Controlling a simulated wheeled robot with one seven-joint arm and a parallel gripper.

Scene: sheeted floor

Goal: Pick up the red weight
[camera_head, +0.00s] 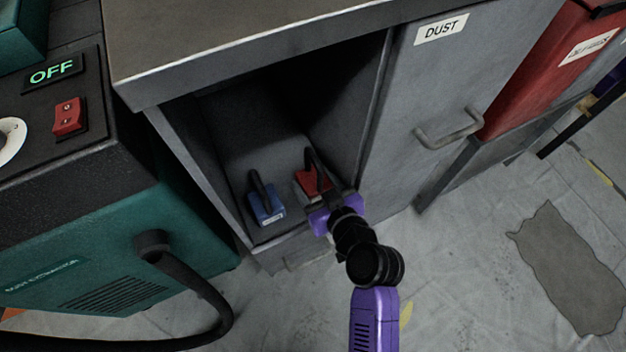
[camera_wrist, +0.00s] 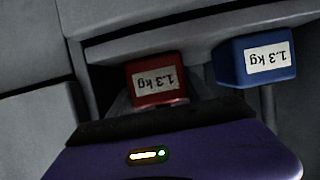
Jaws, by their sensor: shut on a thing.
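The red weight (camera_head: 309,183) sits inside the open grey compartment, with a black handle on top. In the wrist view the red weight (camera_wrist: 146,84) shows a white "1.3 kg" label, upside down, just beyond the purple gripper body. My gripper (camera_head: 321,192) reaches into the compartment front and is shut on the red weight. I cannot tell whether the weight is clear of the compartment floor.
A blue weight (camera_head: 265,204) stands close to the left of the red one in the compartment (camera_head: 285,150); it also shows in the wrist view (camera_wrist: 262,60). The compartment walls and worktop (camera_head: 230,40) enclose the space. A teal machine (camera_head: 130,240) with a hose stands left. Floor is open right.

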